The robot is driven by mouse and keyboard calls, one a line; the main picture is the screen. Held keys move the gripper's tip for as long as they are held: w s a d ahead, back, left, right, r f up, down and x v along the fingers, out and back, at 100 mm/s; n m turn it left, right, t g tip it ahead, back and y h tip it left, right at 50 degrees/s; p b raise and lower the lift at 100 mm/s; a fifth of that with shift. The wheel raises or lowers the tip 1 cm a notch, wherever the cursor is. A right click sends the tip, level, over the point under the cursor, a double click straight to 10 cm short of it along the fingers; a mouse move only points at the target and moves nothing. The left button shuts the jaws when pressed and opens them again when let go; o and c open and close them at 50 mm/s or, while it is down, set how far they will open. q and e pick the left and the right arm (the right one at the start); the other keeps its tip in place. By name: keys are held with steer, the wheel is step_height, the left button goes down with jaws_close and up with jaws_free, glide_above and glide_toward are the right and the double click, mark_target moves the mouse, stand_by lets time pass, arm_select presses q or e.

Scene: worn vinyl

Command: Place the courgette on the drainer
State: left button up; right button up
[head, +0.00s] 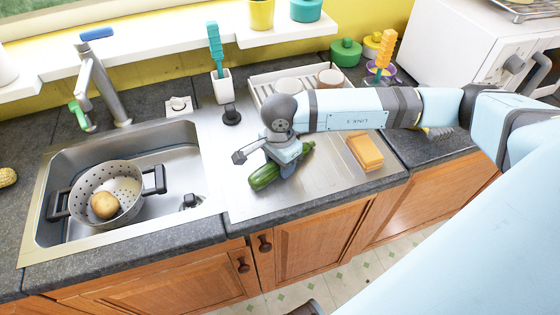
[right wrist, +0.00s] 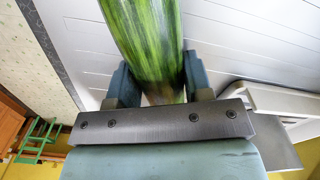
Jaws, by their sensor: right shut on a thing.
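The green courgette (head: 265,177) is over the front left part of the ridged steel drainer (head: 335,185), beside the sink. My right gripper (head: 287,166) is shut on it from above, with the courgette slanting out at both sides of the fingers. I cannot tell whether the courgette touches the drainer or is held slightly above it. In the right wrist view the striped courgette (right wrist: 150,40) sits between the two fingers of the gripper (right wrist: 152,80), with the grooved drainer (right wrist: 235,40) behind it. My left gripper is not in view.
A yellow-orange sponge (head: 365,151) lies on the drainer's right part. The sink (head: 190,150) at left holds a colander (head: 128,187) with a potato (head: 105,205). A white rack (head: 262,88) with bowls stands behind my right arm. The drainer's front middle is clear.

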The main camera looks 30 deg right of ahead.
steer(key=o, duration=1.1)
steer(key=shift+f, duration=0.15)
steer(key=shift+c, duration=0.2)
steer(key=shift+r, duration=0.45)
step_height(320, 180, up, 12)
steer(key=shift+f+b, duration=0.25)
steer(key=shift+b, duration=0.15)
